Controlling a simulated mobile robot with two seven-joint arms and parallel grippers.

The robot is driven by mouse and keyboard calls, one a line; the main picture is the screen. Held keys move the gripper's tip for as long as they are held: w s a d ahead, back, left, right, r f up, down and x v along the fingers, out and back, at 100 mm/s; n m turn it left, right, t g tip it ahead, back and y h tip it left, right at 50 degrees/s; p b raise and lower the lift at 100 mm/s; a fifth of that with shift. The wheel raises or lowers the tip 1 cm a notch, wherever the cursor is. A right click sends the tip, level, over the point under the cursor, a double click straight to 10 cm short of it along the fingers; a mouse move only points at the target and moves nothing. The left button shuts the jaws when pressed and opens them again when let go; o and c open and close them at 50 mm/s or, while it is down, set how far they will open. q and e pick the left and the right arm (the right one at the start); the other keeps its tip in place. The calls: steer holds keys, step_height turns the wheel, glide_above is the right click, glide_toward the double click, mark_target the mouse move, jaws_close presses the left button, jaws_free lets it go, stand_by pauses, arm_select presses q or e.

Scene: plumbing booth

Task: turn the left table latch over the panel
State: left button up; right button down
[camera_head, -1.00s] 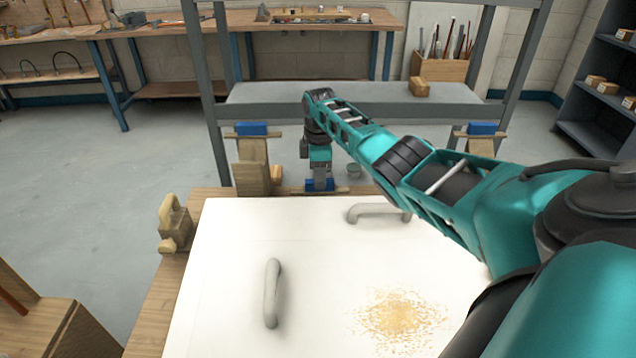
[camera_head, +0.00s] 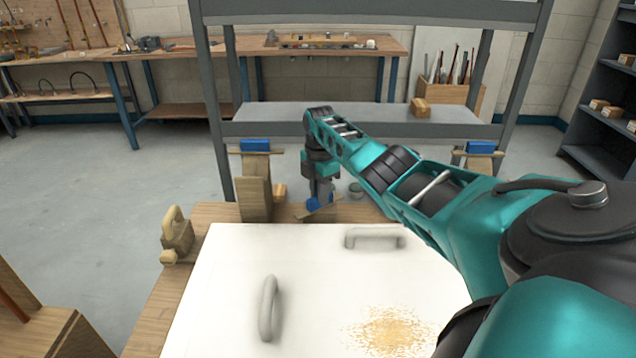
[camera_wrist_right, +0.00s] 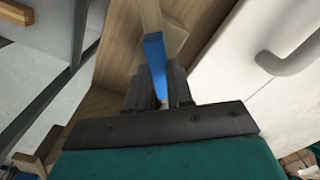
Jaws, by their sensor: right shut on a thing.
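The left table latch is a small wooden bar with a blue grip (camera_head: 318,203) at the back edge of the table. It lies tilted, its right end farther back, just beyond the far edge of the white panel (camera_head: 320,275). I cannot tell whether its near end overlaps the panel. My right gripper (camera_head: 319,193) comes down from above and is shut on the blue grip. In the right wrist view the blue grip (camera_wrist_right: 155,52) stands between the fingers (camera_wrist_right: 158,92), and the panel (camera_wrist_right: 225,50) is beside it at the right. My left gripper is not in view.
Wooden posts with blue-topped bars stand left (camera_head: 255,146) and right (camera_head: 481,148) behind the table. A wooden clamp-like block (camera_head: 176,235) sits on the table's left edge. The panel carries two grey handles (camera_head: 268,308) (camera_head: 374,238) and sawdust (camera_head: 392,330).

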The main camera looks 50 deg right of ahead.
steer(key=n, duration=0.4)
steer(key=shift+n, duration=0.3)
steer(key=n, duration=0.4)
steer(key=shift+b, duration=0.35)
steer(key=shift+n, duration=0.3)
steer(key=c, duration=1)
jaws_free()
steer(key=shift+r, duration=0.1)
